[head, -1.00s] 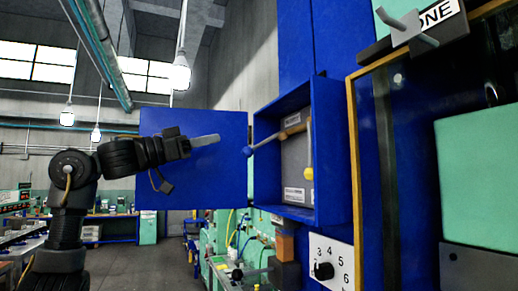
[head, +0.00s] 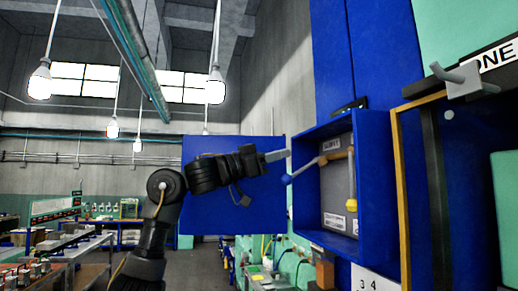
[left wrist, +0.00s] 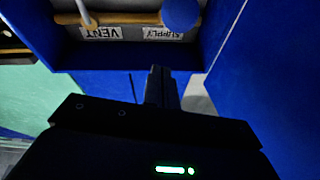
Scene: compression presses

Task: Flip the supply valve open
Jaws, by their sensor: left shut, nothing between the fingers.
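The supply valve lever ends in a blue ball (head: 287,179). It sticks out from an open blue wall box (head: 378,180) toward the left. In the left wrist view the blue ball (left wrist: 182,14) is beside the label SUPPLY (left wrist: 163,34). A second lever with a yellow ball (head: 351,205) hangs down in the box. My left gripper (head: 287,154) is shut and empty, its tip just above the blue ball in the head view; contact cannot be told. Its fingers (left wrist: 160,80) also show in the left wrist view, apart from the ball in the picture. My right gripper is not in view.
The box's blue door (head: 225,215) stands open behind my left arm. A VENT label (left wrist: 102,33) is on the panel beside the supply one. A grey handle (head: 463,79) sticks out at upper right. Workbenches stand far off at left.

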